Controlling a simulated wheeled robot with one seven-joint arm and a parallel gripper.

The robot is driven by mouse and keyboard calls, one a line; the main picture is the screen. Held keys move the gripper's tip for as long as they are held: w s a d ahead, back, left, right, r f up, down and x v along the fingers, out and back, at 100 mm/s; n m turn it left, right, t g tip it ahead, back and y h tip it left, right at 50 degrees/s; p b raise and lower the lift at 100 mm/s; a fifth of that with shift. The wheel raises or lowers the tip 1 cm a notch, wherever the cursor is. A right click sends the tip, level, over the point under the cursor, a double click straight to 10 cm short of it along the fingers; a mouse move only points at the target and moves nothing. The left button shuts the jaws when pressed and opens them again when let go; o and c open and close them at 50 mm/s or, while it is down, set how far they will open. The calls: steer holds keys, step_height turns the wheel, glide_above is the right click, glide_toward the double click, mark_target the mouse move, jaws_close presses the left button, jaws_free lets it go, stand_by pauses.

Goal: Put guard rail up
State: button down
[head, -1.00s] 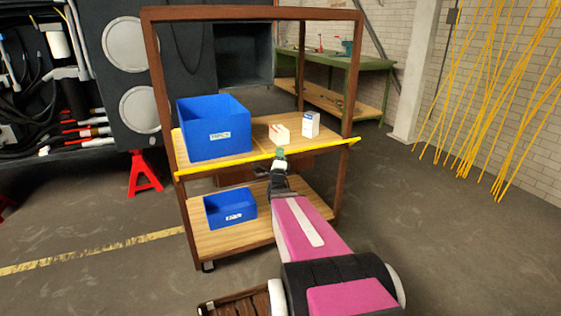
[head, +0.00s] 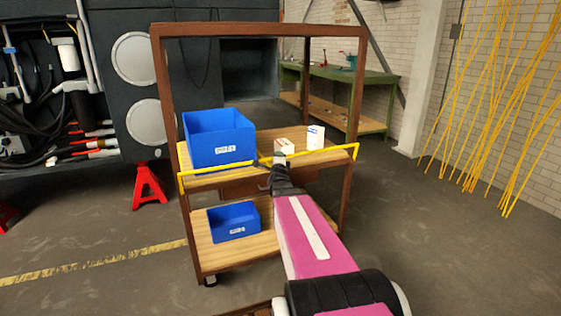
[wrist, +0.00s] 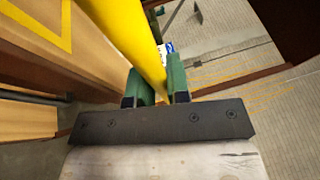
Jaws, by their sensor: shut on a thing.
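The yellow guard rail (head: 217,165) spans the front of the cart's upper shelf in the head view. Its bar is raised a little above the shelf edge, and its ends bend down towards the cart posts. My gripper (head: 279,162) is at the middle of the bar, partly hidden by my arm. In the wrist view the yellow bar (wrist: 130,35) passes between the green fingers of my gripper (wrist: 157,86), which are shut on it.
A smaller blue bin (head: 233,222) sits on the lower shelf. A red stand (head: 148,187) is left of the cart.

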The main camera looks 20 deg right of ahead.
steer(key=shift+w, duration=0.75)
steer(key=c, duration=1.1)
jaws_free()
steer(key=v, duration=1)
steer(key=shift+s+f, duration=0.15)
steer(key=shift+s, duration=0.2)
steer(key=shift+a, duration=0.15)
